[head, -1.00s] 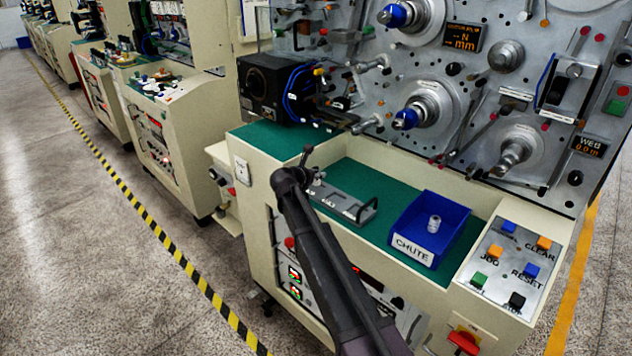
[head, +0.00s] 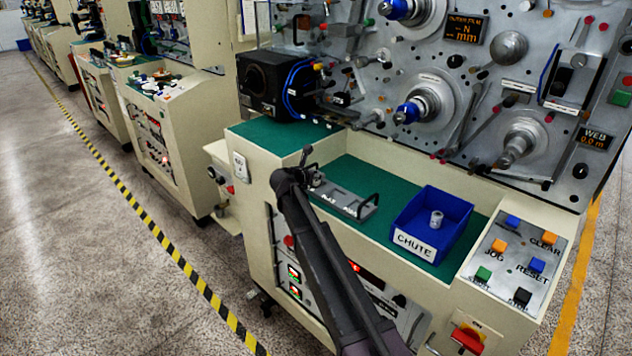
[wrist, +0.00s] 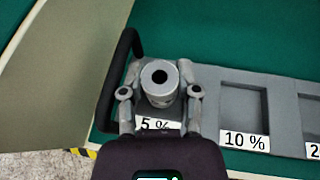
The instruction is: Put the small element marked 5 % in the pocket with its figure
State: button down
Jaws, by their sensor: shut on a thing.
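My gripper (wrist: 160,92) is shut on a small grey cylindrical element (wrist: 159,78) with a dark round hole in its top. One finger is on each side of it. No figure can be read on the element. It is upright over the end pocket of the grey tray (wrist: 207,110), behind the label "5 %" (wrist: 155,125). The element hides most of that pocket, so I cannot tell whether it is above it or inside. In the head view my gripper (head: 308,180) is at the tray's left end, and the tray (head: 352,203) lies on the green surface.
The pocket marked "10 %" (wrist: 244,98) is empty. A black handle (wrist: 118,65) arches over the tray's end close to the left finger. A blue bin (head: 455,215) marked CHUTE holds another small grey cylinder (head: 436,219). Machine panel with spindles (head: 425,105) stands behind.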

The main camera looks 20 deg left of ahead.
jog(key=shift+f, duration=0.35)
jog(key=shift+f, duration=0.15)
jog(key=shift+c, duration=1.6)
grip_release()
jog(key=shift+r, duration=0.25)
